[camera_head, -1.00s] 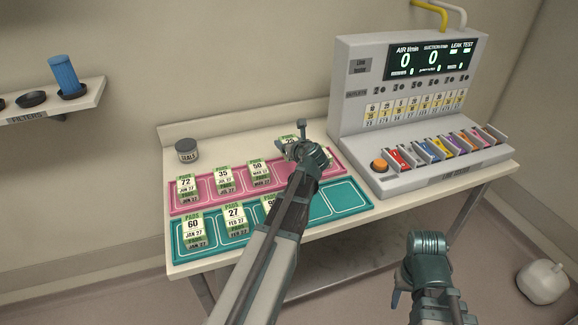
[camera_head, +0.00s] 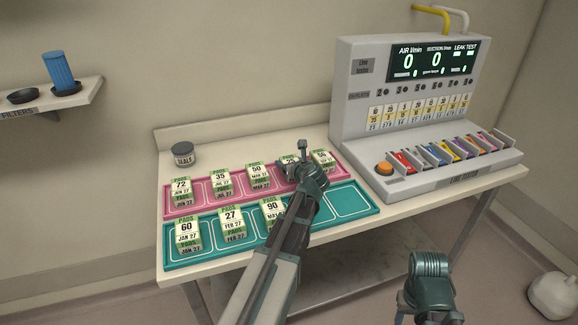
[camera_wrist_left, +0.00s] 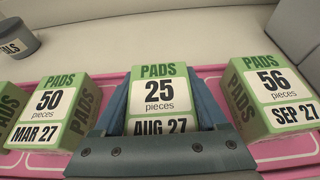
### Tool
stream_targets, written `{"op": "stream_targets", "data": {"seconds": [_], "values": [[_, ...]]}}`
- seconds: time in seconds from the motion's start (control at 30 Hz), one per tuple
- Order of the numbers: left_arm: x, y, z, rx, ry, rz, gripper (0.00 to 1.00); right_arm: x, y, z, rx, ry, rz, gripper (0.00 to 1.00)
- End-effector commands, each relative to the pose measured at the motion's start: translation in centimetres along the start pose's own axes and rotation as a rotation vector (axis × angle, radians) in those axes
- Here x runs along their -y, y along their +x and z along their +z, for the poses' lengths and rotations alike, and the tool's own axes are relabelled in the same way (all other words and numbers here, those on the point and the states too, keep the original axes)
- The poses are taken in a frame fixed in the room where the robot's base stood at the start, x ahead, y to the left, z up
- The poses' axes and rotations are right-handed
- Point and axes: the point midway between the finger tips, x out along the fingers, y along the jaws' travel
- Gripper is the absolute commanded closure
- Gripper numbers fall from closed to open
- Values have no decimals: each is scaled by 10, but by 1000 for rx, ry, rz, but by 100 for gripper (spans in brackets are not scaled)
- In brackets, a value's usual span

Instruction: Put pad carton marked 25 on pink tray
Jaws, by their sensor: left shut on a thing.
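The pad carton marked 25 (camera_head: 290,160), white and green, sits in the pink tray's row between cartons 50 and 56. My left gripper (camera_wrist_left: 158,110) is shut on it, with a blue finger on each side; it also shows in the head view (camera_head: 303,160). The carton is upright; its base is hidden, so I cannot tell whether it touches the tray. The pink tray (camera_head: 207,206) lies along the back of the table and shows in the left wrist view (camera_wrist_left: 111,74). My right gripper (camera_head: 405,305) is low at the front, its jaws unclear.
Cartons 72 (camera_head: 182,190), 35 (camera_head: 220,182), 50 (camera_head: 257,175) and 56 (camera_head: 322,158) stand on the pink tray. The teal tray (camera_head: 352,200) in front holds 60, 27 and 90; its right end is clear. A grey machine (camera_head: 360,115) stands at right, a seals jar (camera_head: 183,156) at left.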

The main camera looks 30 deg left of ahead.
Motion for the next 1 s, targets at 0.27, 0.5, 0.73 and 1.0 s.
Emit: {"op": "stream_targets", "data": {"seconds": [0.27, 0.5, 0.73, 1.0], "values": [[0, 1, -2, 0, 0, 0, 14, 0, 2, 0, 0, 0, 0, 50], [0, 1, -2, 0, 0, 0, 0, 0, 2, 0, 0, 0, 0, 50], [-1, -10, 2, 0, 1, -1, 0, -1, -6, 0, 0, 0, 0, 50], [-2, -67, 3, 0, 1, -3, 0, -3, -29, 2, 0, 0, 0, 50]]}}
